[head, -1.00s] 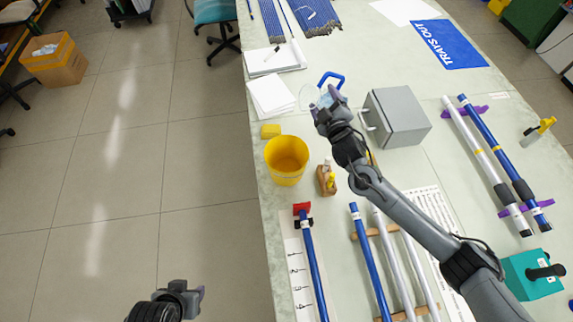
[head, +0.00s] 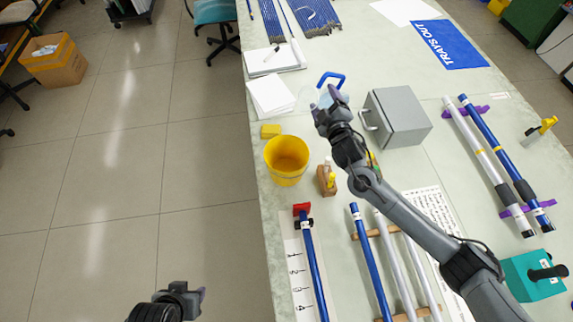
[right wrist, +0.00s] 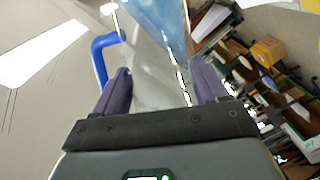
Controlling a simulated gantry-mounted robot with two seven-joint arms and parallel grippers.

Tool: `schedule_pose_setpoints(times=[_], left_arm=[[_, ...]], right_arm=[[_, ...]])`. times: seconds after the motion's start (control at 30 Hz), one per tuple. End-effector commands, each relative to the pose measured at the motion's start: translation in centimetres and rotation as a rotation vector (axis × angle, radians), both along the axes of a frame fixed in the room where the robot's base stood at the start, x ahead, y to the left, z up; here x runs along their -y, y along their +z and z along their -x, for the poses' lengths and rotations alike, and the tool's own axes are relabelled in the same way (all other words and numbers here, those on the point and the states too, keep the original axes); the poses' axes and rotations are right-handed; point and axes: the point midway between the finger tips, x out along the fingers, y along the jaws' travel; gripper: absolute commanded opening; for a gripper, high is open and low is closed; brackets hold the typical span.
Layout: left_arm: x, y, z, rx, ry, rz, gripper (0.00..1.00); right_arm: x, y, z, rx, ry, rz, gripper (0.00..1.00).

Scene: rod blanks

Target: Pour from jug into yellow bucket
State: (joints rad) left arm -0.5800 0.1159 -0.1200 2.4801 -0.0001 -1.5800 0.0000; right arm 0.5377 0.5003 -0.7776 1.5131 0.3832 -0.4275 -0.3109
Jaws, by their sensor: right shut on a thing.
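The jug is clear with a blue handle (head: 332,77). It is at the far part of the table in the head view, partly hidden by my right gripper (head: 325,100). In the right wrist view, the blue handle (right wrist: 99,58) is left of the fingers and the see-through body lies between them; the gripper is shut on the jug. I cannot tell whether the jug touches the table. The yellow bucket (head: 285,179) stands upright near the table's left edge, nearer than the jug and to its left. My left gripper (head: 192,292) is empty-looking over the floor; its jaw opening is unclear.
A yellow sponge (head: 270,131) lies just beyond the bucket. A wooden block with a small bottle (head: 327,181) is right of the bucket. A grey box (head: 398,118) stands right of my right gripper. White paper (head: 271,96) lies left of the jug. Rods occupy the near table.

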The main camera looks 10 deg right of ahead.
Motion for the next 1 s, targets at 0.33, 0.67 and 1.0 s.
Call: schedule_pose_setpoints(times=[0.33,0.67,1.0], left_arm=[[-0.25,-0.74,0.02,0.001,-0.007,-0.011,0.43],[-0.17,-0.79,0.01,0.0,-0.005,-0.007,0.43],[0.09,-0.94,-0.01,0.0,0.003,0.004,0.43]], right_arm=[[0.01,-0.31,-0.03,0.023,0.0,0.037,0.33],[0.02,-0.23,-0.04,0.033,0.0,0.051,0.33],[0.02,-0.38,-0.04,0.037,0.0,0.059,0.33]])
